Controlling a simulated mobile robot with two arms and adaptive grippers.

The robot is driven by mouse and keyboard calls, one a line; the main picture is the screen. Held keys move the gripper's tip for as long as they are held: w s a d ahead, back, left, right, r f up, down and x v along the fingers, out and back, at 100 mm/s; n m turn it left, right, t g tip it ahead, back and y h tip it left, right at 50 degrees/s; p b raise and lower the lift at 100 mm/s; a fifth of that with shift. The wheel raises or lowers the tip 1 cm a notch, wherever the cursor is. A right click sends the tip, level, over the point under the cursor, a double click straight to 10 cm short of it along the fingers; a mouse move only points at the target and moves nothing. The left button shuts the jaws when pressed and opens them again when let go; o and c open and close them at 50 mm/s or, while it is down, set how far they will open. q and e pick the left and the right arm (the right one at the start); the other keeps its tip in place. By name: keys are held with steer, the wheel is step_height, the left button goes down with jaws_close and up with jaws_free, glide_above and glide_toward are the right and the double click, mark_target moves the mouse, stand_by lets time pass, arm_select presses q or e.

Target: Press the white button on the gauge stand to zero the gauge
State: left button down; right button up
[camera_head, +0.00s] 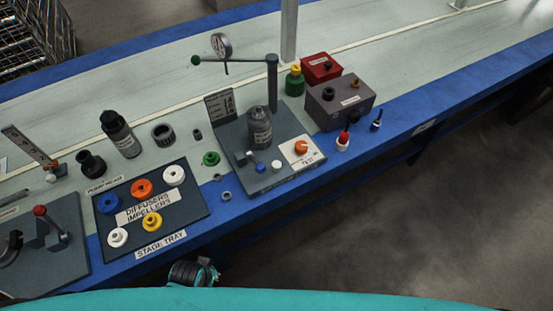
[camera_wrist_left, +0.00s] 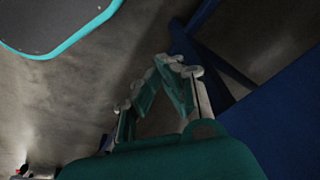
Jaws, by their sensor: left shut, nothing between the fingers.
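The gauge stand (camera_head: 244,176) is a dark plate with a post, a side arm, and a round dial gauge (camera_head: 222,46) on the arm. A grey bottle-like cylinder (camera_head: 261,127) stands on the plate. In the left wrist view my left gripper (camera_wrist_left: 166,63) is shut and empty, its fingertips close together, with floor and a blue edge behind. The button does not show there. My right gripper is in neither view.
A dark stage tray (camera_head: 188,220) with coloured rings lies left of the stand. Small red-topped (camera_head: 343,142) and dark items stand to the right. The blue bench edge (camera_head: 240,207) in front is mostly clear.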

arm_select(q)
steer(key=w+d+r+m+t+h, duration=0.15)
steer(key=w+r, duration=0.25)
steer(key=r, duration=0.6)
steer(key=w+d+r+m+t+h, duration=0.1)
steer(key=w+d+r, duration=0.25)
steer(key=r, duration=0.65)
steer(key=w+d+r+m+h, duration=0.2)
steer(key=w+r, duration=0.3)
steer(key=w, duration=0.4)
steer(key=w+d+r+m+h, duration=0.3)
steer(key=w+d+r+m, duration=0.2)
steer(key=w, duration=0.3)
steer(key=shift+w+d+r+b, duration=0.2)
steer(key=shift+w+b, duration=0.1)
steer(key=shift+w, duration=0.1)
